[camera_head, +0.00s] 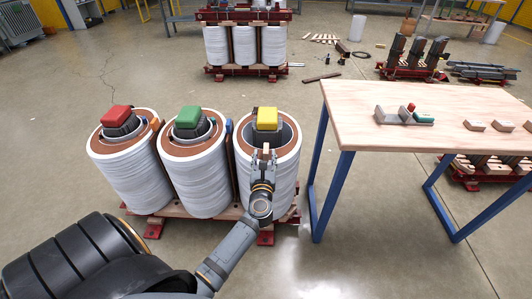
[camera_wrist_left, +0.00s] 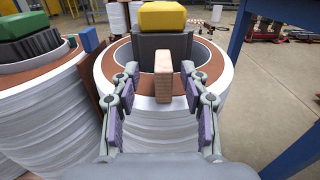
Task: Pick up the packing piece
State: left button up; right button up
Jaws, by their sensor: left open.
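The packing piece (camera_wrist_left: 163,75) is a small light-wood block standing upright at the front rim of the right-hand coil (camera_head: 283,170). My left gripper (camera_wrist_left: 163,92) is open, with one finger on each side of the block and a visible gap to each. In the head view the left gripper (camera_head: 262,153) is over the near rim of that coil and hides most of the block. A yellow-topped core (camera_head: 267,117) stands in the coil behind the block. My right gripper is not in view.
Coils with a green-topped core (camera_head: 188,116) and a red-topped core (camera_head: 115,116) stand close on the left. A wooden table (camera_head: 430,95) with blue legs is on the right, holding small wooden blocks (camera_head: 475,125) and a grey fixture. Open floor lies behind the coils.

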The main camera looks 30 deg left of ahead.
aim_at(266, 147)
pick_arm(q)
jog(key=x, duration=0.4)
jog(key=shift+w+d+r, duration=0.15)
jog(key=shift+r, duration=0.05)
jog(key=shift+w, duration=0.1)
grip_shut()
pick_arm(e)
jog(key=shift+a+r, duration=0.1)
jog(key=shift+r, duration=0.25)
pick_arm(q)
jog(key=shift+r, duration=0.1)
jog(key=shift+r, duration=0.15)
notch_tip(266, 147, up, 3)
jog(key=shift+r+p, duration=0.1)
jog(key=shift+p, duration=0.95)
jog(key=s+r+p, duration=0.5)
jog(key=s+r, duration=0.4)
jog(key=s, duration=0.5)
jog(key=shift+d+r, duration=0.2)
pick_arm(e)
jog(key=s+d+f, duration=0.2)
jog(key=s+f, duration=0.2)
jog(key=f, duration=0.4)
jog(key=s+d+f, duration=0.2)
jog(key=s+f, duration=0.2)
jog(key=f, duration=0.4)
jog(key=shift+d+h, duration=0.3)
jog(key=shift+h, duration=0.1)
